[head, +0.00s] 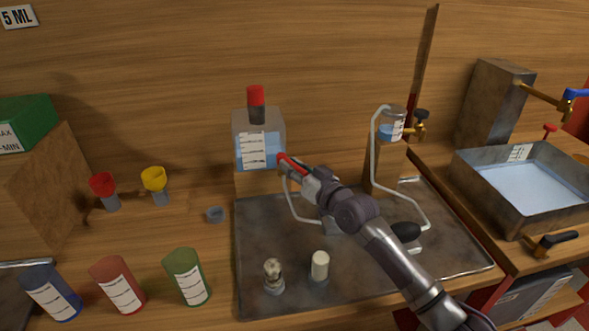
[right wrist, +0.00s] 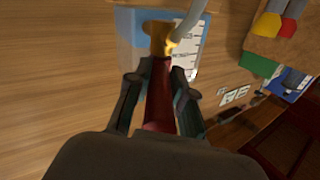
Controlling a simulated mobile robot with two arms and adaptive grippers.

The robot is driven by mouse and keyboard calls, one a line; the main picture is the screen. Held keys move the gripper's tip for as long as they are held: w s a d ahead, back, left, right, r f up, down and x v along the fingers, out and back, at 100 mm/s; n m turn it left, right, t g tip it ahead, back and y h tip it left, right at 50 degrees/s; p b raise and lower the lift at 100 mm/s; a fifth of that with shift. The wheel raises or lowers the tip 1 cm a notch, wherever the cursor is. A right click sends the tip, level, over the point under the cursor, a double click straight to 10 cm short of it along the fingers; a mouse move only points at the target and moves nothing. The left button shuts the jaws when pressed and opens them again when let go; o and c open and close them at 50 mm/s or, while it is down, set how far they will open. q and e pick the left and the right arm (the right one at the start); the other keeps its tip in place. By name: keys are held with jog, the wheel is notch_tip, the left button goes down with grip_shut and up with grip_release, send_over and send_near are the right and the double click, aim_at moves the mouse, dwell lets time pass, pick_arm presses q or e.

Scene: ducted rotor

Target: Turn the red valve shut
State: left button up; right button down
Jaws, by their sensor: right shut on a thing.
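The red valve handle (head: 287,159) projects from the lower right side of a clear tank (head: 237,127) that holds blue liquid. In the right wrist view the handle (right wrist: 159,105) runs back from a brass valve body (right wrist: 158,38), with a pale tube curving away from the brass. My right gripper (head: 290,168) is shut on the red handle, with one finger on each side of it; the right wrist view also shows its fingers (right wrist: 159,75). The arm hides part of the tube and tray behind it. My left gripper is not in view.
A metal tray (head: 255,285) lies below, with a small burner-like piece (head: 273,274) and a white-topped piece (head: 320,266). Blue (head: 52,293), red (head: 118,287) and green (head: 187,277) cups stand at left. A water basin (head: 480,200) stands at right.

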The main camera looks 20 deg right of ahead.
jog(key=shift+r, duration=0.2)
jog(key=c, duration=1)
grip_release()
jog(key=shift+s+f, duration=0.1)
jog(key=shift+f, duration=0.1)
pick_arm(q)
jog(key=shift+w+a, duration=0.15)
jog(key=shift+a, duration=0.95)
pick_arm(e)
jog(key=v, duration=1.2)
jog(key=shift+r, duration=0.1)
